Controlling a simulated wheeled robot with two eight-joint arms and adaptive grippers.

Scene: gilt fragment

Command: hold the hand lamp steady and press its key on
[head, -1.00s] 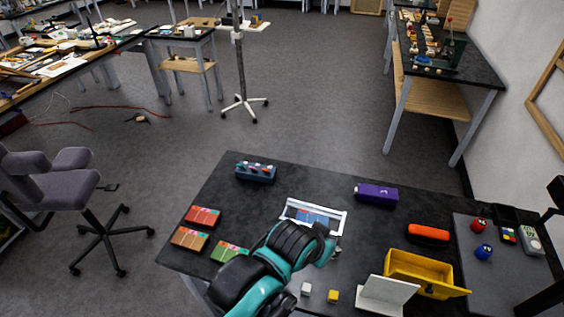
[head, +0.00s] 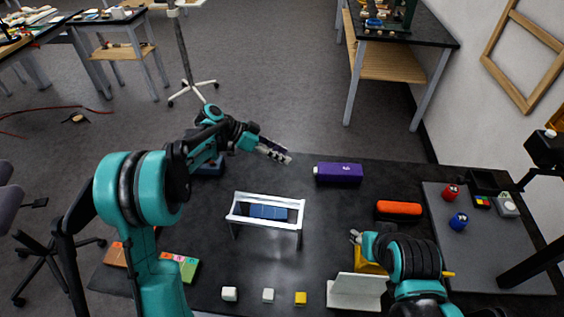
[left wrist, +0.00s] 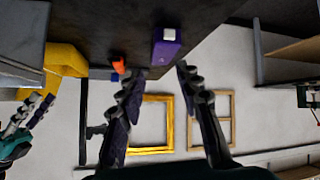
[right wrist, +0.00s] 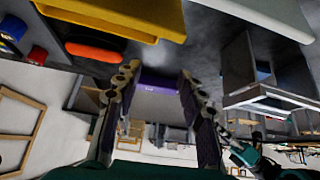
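The purple box-shaped thing (head: 340,173), which seems to be the hand lamp, lies at the back of the dark table. It has a pale left end and a small light mark on top. It shows in the left wrist view (left wrist: 166,50) and the right wrist view (right wrist: 158,85). My left gripper (head: 280,155) is in the air left of it, open and empty, its fingers apart in the left wrist view (left wrist: 157,75). My right gripper (head: 355,237) is open near the yellow bin, in front of the purple thing and apart from it. I cannot make out the key.
A white-rimmed stand (head: 268,224) with a blue panel is at mid table. An orange bar (head: 398,208) lies right of it; a yellow bin (head: 372,268) is partly behind my right arm. Small cubes (head: 268,295) line the front. A grey mat (head: 500,255) bears small items.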

